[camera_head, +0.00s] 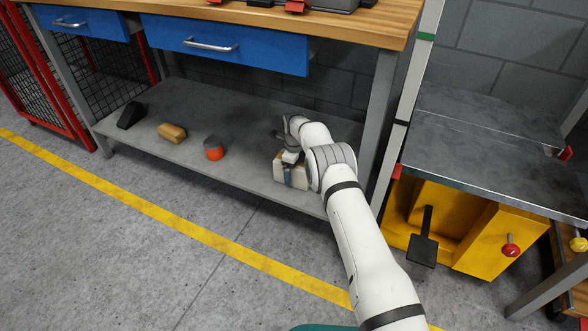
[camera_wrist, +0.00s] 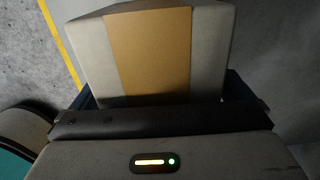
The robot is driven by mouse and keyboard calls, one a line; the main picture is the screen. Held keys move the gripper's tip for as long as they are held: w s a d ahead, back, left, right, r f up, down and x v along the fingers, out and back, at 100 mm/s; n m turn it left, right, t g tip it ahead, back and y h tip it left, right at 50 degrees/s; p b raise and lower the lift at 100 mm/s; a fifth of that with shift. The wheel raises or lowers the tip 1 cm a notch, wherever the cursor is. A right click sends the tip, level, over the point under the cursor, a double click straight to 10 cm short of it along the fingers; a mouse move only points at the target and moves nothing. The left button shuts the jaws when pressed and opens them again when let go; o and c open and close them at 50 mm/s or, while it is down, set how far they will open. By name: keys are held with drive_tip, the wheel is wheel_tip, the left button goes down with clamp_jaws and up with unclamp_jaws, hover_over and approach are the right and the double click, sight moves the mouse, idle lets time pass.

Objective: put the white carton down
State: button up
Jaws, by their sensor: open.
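The white carton (camera_head: 291,174) stands on the lower grey shelf of the workbench, near the shelf's right front part. In the wrist view the carton (camera_wrist: 215,50) fills the upper middle, with a tan band down its face. My gripper (camera_head: 287,175) is at the carton, with its jaws open. In the wrist view the dark finger parts of my gripper (camera_wrist: 160,100) show on either side of the carton; whether they touch it I cannot tell. The carton's underside is hidden, and my arm covers part of it in the head view.
On the lower shelf (camera_head: 175,105) lie an orange can (camera_head: 213,148), a tan block (camera_head: 172,132) and a black wedge-shaped thing (camera_head: 131,115), left of the carton. Blue drawers (camera_head: 228,45) hang above. A bench leg (camera_head: 382,120) and a yellow pallet truck-like thing (camera_head: 480,235) stand to the right.

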wheel_tip(320, 180, up, 12)
drive_tip(key=p, duration=0.4)
drive_tip(key=shift+r+p, duration=0.2)
drive_tip(key=shift+p, duration=0.2)
drive_tip(key=shift+f, duration=0.1)
